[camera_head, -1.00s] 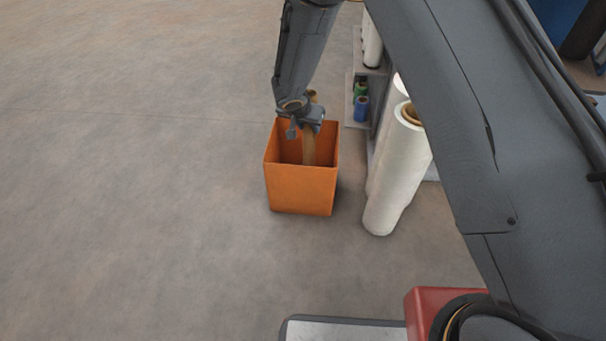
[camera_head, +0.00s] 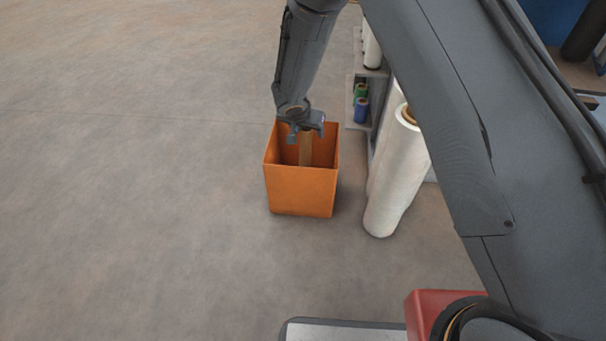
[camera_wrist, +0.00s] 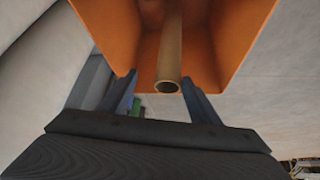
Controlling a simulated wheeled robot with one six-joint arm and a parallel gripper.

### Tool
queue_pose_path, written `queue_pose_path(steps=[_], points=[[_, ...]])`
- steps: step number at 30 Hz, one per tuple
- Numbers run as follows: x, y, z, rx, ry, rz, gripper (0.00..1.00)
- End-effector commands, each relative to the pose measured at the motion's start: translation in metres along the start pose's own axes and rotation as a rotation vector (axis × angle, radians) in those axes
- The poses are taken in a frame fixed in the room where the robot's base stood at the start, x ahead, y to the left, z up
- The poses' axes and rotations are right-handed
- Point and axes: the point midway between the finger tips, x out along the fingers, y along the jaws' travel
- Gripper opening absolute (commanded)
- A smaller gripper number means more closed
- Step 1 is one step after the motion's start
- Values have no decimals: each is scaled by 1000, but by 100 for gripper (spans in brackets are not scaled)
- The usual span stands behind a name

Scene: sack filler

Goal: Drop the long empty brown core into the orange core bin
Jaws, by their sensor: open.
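The orange core bin (camera_head: 301,190) stands on the floor, open at the top. The long brown core (camera_head: 305,150) is inside it, with its upper part showing below my gripper (camera_head: 307,128). In the wrist view the core (camera_wrist: 170,55) is a hollow tube with its open end towards the camera, against the orange walls of the bin (camera_wrist: 235,40). My gripper also shows there with its two fingers (camera_wrist: 163,98) spread apart, one on each side of the core's near end, with a gap on both sides. The core's lower end is hidden in the head view.
Tall white rolls (camera_head: 398,175) stand just right of the bin. A grey shelf (camera_head: 351,105) with green and blue small rolls (camera_head: 361,108) is behind them. The floor (camera_head: 130,170) left of the bin is clear.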

Motion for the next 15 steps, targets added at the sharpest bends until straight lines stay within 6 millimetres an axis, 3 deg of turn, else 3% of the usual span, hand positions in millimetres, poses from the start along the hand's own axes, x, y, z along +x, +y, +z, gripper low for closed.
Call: queue_pose_path(steps=[15], points=[[-69,-1,-1,-1,1,-2,57]])
